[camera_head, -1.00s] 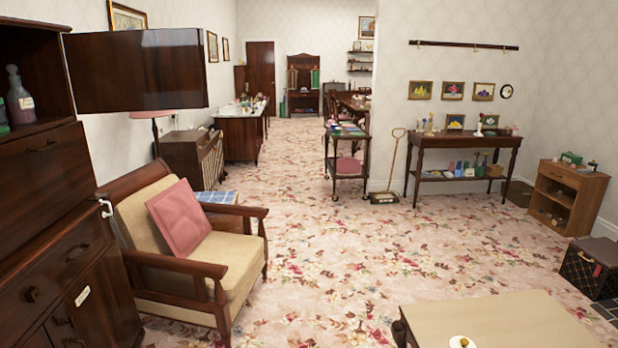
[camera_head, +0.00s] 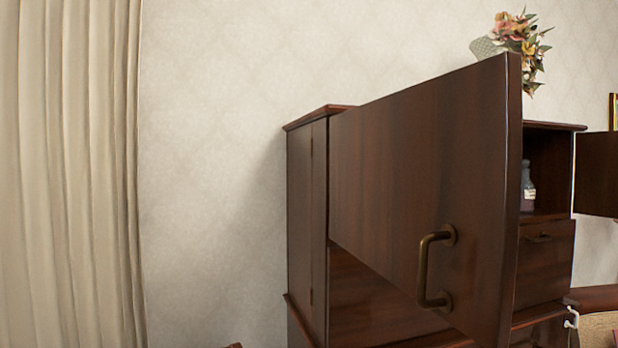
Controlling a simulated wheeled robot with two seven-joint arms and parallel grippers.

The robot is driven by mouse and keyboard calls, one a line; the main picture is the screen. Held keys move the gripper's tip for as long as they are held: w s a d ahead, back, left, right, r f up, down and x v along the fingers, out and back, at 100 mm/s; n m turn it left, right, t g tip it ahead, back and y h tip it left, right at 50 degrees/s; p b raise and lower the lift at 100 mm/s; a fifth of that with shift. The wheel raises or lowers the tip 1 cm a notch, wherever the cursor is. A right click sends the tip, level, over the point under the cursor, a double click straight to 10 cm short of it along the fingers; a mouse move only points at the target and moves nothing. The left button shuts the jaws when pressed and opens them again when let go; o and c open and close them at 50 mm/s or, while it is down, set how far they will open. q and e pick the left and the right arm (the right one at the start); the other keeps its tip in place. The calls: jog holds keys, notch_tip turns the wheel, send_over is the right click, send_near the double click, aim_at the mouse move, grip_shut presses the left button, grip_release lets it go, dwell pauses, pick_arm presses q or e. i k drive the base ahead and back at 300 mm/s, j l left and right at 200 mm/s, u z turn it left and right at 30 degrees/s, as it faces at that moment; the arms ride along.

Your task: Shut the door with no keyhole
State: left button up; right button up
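A dark wooden cabinet (camera_head: 306,215) stands against the wall in the head view. Its near door (camera_head: 410,185) stands wide open and sticks out towards me. A brass bar handle (camera_head: 424,268) is on the face turned to me, and I see no keyhole on that face. A second dark door panel (camera_head: 597,174) sticks out at the right side of the cabinet, also open. It is cut off by the right edge, so I cannot tell if it has a keyhole. Neither of my grippers is in view.
A bottle (camera_head: 527,186) stands on an open shelf, above a drawer (camera_head: 543,262). Flowers (camera_head: 518,45) stand on top of the cabinet. A beige curtain (camera_head: 70,170) hangs at the left. Part of an armchair (camera_head: 596,325) shows at the lower right.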

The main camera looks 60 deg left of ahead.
aim_at(426, 176)
jog(key=l+u, duration=0.1)
jog(key=u, duration=1.6)
